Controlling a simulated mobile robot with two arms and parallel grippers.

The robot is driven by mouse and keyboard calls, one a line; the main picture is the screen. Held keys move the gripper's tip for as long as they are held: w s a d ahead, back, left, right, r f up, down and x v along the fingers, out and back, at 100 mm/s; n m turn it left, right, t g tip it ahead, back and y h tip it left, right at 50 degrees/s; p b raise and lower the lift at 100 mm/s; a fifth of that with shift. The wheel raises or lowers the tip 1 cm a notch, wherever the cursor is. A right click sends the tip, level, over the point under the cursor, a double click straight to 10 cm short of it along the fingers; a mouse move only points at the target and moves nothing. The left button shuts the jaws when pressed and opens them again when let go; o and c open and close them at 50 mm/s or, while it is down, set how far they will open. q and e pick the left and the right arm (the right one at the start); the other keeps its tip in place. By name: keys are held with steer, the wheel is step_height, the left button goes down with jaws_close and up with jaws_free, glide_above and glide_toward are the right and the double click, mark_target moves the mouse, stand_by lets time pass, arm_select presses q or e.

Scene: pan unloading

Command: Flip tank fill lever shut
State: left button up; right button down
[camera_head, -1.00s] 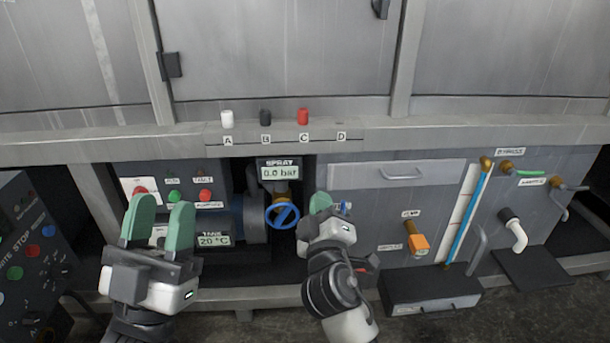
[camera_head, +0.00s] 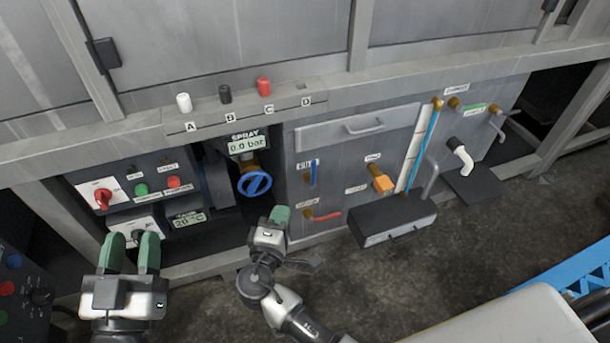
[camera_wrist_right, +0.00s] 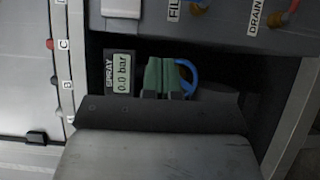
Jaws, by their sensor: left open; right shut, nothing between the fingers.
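The tank panel carries a small blue lever (camera_head: 313,173), hanging down beside a label that reads FILL in the right wrist view. Below it a red lever (camera_head: 326,215) points right, at the valve labelled DRAIN in the wrist view. In that view the drain valve (camera_wrist_right: 281,18) is at the top right and the fill valve (camera_wrist_right: 199,6) is cut by the top edge. My right gripper (camera_head: 280,214) is shut and empty, left of the red lever and below the blue one; its green fingers (camera_wrist_right: 160,76) show in the wrist view. My left gripper (camera_head: 132,252) is open and empty at lower left.
A blue handwheel (camera_head: 255,183) sits in the recess under the spray display (camera_head: 248,145). An orange-handled valve (camera_head: 382,184) and a dark box (camera_head: 393,222) are to the right. A control panel (camera_head: 135,190) is at left. Open floor lies in front.

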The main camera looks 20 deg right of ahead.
mark_target(313, 174)
arm_select(q)
steer(key=shift+s+r+t+h+b, duration=0.35)
steer(key=shift+s+r+t, duration=0.2)
steer(key=shift+r+t, duration=0.3)
steer(key=shift+s+r+t+h+b, duration=0.3)
steer(key=shift+s+r+t+h, duration=0.15)
steer(key=shift+r+t, duration=0.4)
steer(key=shift+s+r+t+h+b, duration=0.3)
steer(key=shift+s+r+t, duration=0.3)
steer(key=shift+r+t, duration=0.25)
arm_select(e)
steer(key=shift+s+d+x, duration=0.25)
steer(key=shift+d+x, duration=0.15)
steer(key=shift+x, duration=1.65)
steer(key=shift+s+d+x, duration=0.2)
steer(key=shift+d+x, duration=0.2)
steer(key=shift+x, duration=1.65)
steer(key=shift+s+d+x, duration=0.25)
steer(key=shift+d+x, duration=0.15)
steer(key=shift+x, duration=1.7)
steer(key=shift+r, duration=0.1)
arm_select(q)
steer(key=shift+w+d, duration=0.1)
